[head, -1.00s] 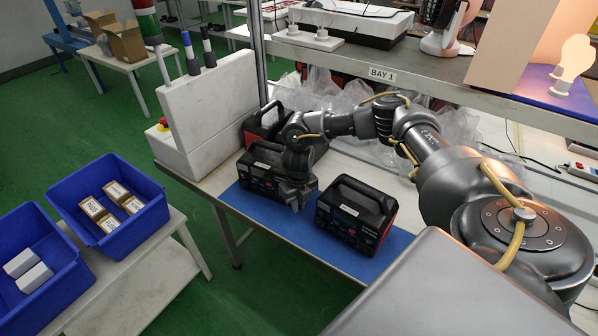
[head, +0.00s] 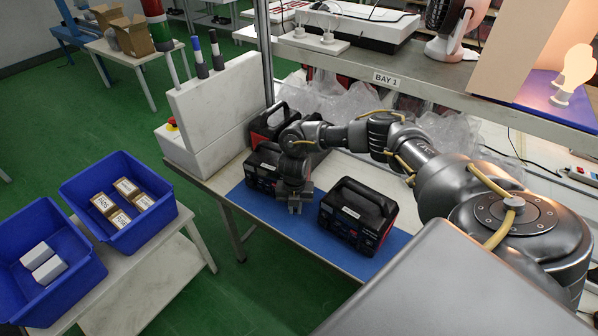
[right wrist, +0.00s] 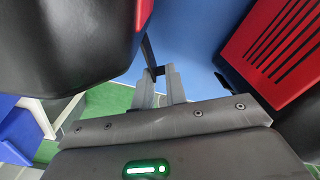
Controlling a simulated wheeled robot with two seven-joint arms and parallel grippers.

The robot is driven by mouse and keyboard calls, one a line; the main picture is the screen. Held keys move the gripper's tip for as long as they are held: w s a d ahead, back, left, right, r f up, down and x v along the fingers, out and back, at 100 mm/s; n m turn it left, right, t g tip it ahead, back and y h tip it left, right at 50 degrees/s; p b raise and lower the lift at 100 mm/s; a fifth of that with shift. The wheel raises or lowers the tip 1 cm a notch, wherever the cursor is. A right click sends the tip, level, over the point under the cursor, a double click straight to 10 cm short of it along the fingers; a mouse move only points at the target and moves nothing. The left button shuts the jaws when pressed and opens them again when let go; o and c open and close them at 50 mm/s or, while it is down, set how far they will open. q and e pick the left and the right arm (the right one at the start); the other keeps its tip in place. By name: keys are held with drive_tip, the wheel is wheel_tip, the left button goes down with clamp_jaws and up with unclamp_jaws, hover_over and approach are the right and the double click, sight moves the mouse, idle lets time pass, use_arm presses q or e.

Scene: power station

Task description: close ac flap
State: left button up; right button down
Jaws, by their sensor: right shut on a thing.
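Two black power stations stand on a blue mat (head: 252,200). The right one (head: 352,222) is in full view, with a carry handle on top and a red side. The left one (head: 262,165) is partly covered by my right arm. My right gripper (head: 296,207) points down beside the left station, in the gap between the two. In the right wrist view its fingers (right wrist: 160,78) are closed on a thin black piece (right wrist: 152,58), which looks like a flap; its attachment is hard to make out. My left gripper is not in view.
Another red-and-black unit (head: 268,125) stands behind the left station. A pale box (head: 215,105) is at the table's left end. A shelf marked BAY 1 (head: 430,85) runs above the back. Blue bins (head: 150,228) stand at the left.

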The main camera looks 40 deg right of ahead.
drive_tip(key=m+p, duration=0.1)
drive_tip(key=m, duration=0.1)
drive_tip(key=w+a+m+p, duration=0.1)
drive_tip(key=m, duration=0.1)
drive_tip(key=shift+w+a+r+m, duration=0.15)
drive_tip(key=shift+m, duration=0.15)
drive_tip(key=shift+w+a+m+p, duration=0.15)
drive_tip(key=shift+w+m+p, duration=0.35)
drive_tip(key=shift+m, duration=0.5)
drive_tip(key=shift+w+a+m+p, duration=0.2)
drive_tip(key=shift+m+p, duration=0.4)
drive_tip(key=shift+m, duration=0.4)
drive_tip(key=shift+w, duration=0.1)
drive_tip(key=c, duration=1.5)
unclamp_jaws()
drive_tip(key=shift+r, duration=0.4)
wheel_tip(320, 180, up, 10)
drive_tip(key=shift+f+p, duration=0.1)
drive_tip(key=shift+p, duration=0.45)
